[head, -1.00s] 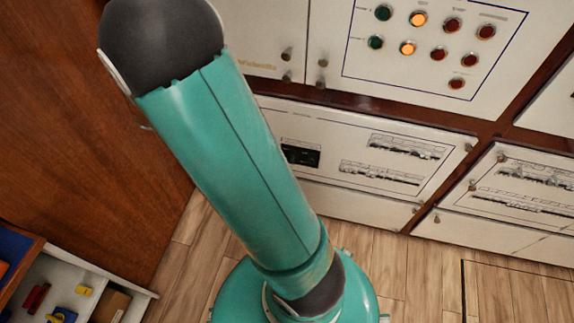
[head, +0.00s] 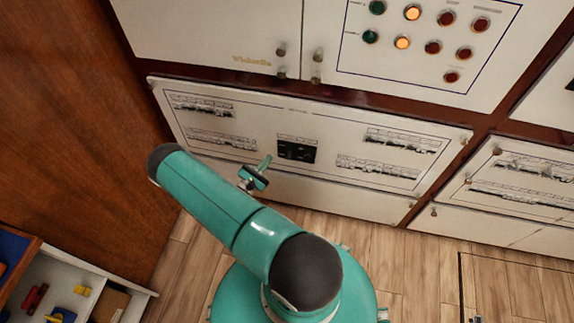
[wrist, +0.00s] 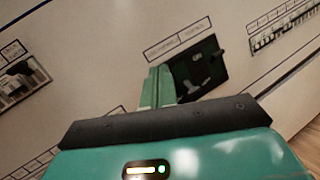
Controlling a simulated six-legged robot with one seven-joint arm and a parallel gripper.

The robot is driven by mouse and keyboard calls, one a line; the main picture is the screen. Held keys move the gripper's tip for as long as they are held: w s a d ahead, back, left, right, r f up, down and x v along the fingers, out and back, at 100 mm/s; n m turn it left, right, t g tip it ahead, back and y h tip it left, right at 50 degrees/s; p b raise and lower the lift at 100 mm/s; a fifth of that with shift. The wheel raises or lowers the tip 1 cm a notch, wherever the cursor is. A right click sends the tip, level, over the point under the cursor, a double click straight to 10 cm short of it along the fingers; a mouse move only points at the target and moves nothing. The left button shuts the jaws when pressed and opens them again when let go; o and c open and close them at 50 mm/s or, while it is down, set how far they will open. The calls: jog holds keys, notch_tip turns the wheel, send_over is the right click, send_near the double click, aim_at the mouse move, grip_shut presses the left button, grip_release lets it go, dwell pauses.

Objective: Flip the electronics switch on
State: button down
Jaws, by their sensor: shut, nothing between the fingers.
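A white breaker panel (head: 250,122) carries several rows of small switches and a black recessed switch block (head: 297,150) at its middle. The labels are too small to read, so I cannot tell which switch is the electronics one. My gripper (head: 265,162) is in front of the panel, just left of the black block, its fingers shut and empty. In the wrist view the shut fingers (wrist: 157,87) appear beside the left edge of the black block (wrist: 198,70), where small light levers show; contact cannot be told. The fingers and wrist hide part of the panel.
Above is a cabinet with indicator lamps (head: 412,12) and knobs. Another breaker panel (head: 520,185) stands to the right. A wooden wall (head: 70,130) is at left, with an open drawer (head: 60,270) of small items below it. Wooden floor lies in front.

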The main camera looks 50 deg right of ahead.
jog(key=s+f+n+t, duration=0.3)
jog(key=f+t, duration=0.1)
jog(key=f, duration=0.2)
jog(key=s+f+n+t+y, duration=0.1)
jog(key=s+f+n+t, duration=0.2)
jog(key=f, duration=0.3)
jog(key=shift+s+f+n+t+y, duration=0.3)
jog(key=shift+n+t, duration=0.2)
jog(key=shift+n, duration=0.3)
jog(key=x, duration=1)
jog(key=shift+a, duration=0.1)
jog(key=shift+a+r, duration=0.1)
jog(key=shift+a, duration=0.05)
